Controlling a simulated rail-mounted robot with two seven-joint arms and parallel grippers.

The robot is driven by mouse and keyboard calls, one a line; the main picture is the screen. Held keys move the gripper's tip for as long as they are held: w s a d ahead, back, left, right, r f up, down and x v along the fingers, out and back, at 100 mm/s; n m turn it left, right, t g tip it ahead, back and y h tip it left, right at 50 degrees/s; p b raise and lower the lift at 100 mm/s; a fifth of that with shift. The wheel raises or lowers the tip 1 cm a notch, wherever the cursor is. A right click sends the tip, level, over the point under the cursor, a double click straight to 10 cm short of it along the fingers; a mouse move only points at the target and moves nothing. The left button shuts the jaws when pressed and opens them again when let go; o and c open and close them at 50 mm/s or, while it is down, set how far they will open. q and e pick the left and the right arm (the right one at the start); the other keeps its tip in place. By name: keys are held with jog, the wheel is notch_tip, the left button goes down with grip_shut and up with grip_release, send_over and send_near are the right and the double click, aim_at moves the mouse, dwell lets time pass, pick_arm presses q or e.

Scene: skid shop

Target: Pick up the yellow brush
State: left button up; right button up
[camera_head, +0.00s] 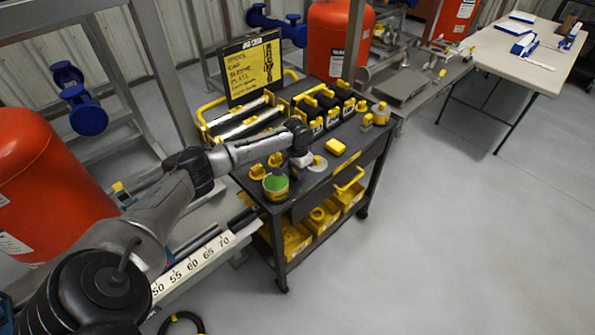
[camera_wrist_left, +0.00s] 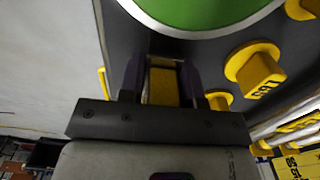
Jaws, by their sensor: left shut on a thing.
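My left gripper (camera_head: 301,160) reaches down to the dark top of the cart, near its front left part. In the left wrist view, its two dark fingers (camera_wrist_left: 161,82) are shut on a yellow piece with a pale edge, which I take to be the yellow brush (camera_wrist_left: 163,88). In the head view the gripper hides most of what it holds. I cannot tell whether the held piece still touches the cart top. My right gripper is not in view.
A round green-topped container (camera_head: 276,186) stands left of the gripper, near yellow knobs (camera_head: 257,172). A yellow block (camera_head: 335,146) lies to its right. Black-and-yellow bins (camera_head: 325,108) and a sign (camera_head: 252,68) stand behind. Open floor (camera_head: 450,220) lies to the right.

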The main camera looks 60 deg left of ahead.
pick_arm(q)
jog(key=shift+r, duration=0.6)
notch_tip(320, 180, up, 3)
jog(key=shift+f+p, duration=0.2)
jog(key=shift+p, duration=0.4)
jog(key=w+d+r+p, duration=0.1)
jog(key=d+r+p, duration=0.2)
jog(key=d+r, duration=0.3)
jog(key=d, duration=0.5)
jog(key=shift+w+d+r, duration=0.25)
jog(key=shift+w+r, duration=0.05)
jog(key=shift+r, duration=0.1)
jog(key=o, duration=0.4)
jog(key=shift+c, duration=1.5)
